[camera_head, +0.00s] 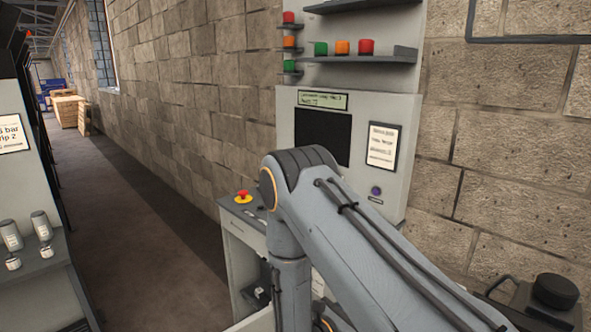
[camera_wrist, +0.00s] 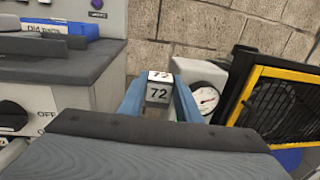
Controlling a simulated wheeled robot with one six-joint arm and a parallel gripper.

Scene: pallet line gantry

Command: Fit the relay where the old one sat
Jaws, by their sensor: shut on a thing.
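My gripper (camera_wrist: 158,98) shows in the wrist view with its two blue fingers on either side of a small pale block marked 72 (camera_wrist: 158,92). The fingers are shut on this block, which I take to be the relay. The block's top and one side face me, both with the number. What is below the block is hidden by the dark grey wrist part in front. In the head view my arm covers the middle and the gripper cannot be made out. The place where the old relay sat is not clearly seen.
A grey control cabinet (camera_head: 285,125) with a dark screen stands against the stone wall. A red stop button (camera_head: 243,197) sits on its ledge. The wrist view shows a blue labelled bin (camera_wrist: 60,27), an OFF knob (camera_wrist: 14,115), a gauge (camera_wrist: 208,98) and a yellow-framed mesh panel (camera_wrist: 275,105).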

